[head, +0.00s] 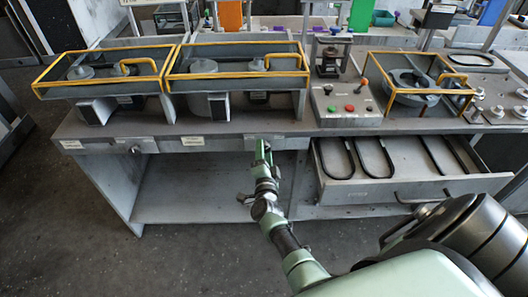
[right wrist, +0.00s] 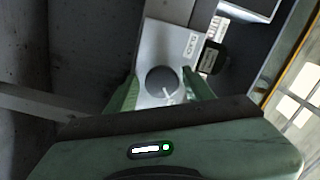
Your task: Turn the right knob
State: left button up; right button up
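The right knob (right wrist: 162,81) is a dark round knob with a pale mark, on a light grey labelled panel in the right wrist view. My right gripper (right wrist: 163,92) has its two green fingers apart, one on each side of the knob, with narrow gaps; I cannot tell whether they touch it. In the head view my right gripper (head: 264,150) is at the bench's front edge panel (head: 285,143) and hides the knob. Another knob (head: 134,149) sits further left on the front edge. My left gripper is not in view.
An open drawer (head: 400,188) with black belts is right of my right arm. Yellow-framed fixtures (head: 240,45) and a button box (head: 345,105) stand on the bench (head: 235,128). A dark block (right wrist: 213,57) is close to the right finger. The space under the bench is open.

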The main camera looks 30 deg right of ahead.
dwell(0.3)
jog(key=p+v, duration=0.2)
jog(key=v, duration=0.6)
jog(key=shift+p, duration=0.35)
jog(key=shift+w, duration=0.1)
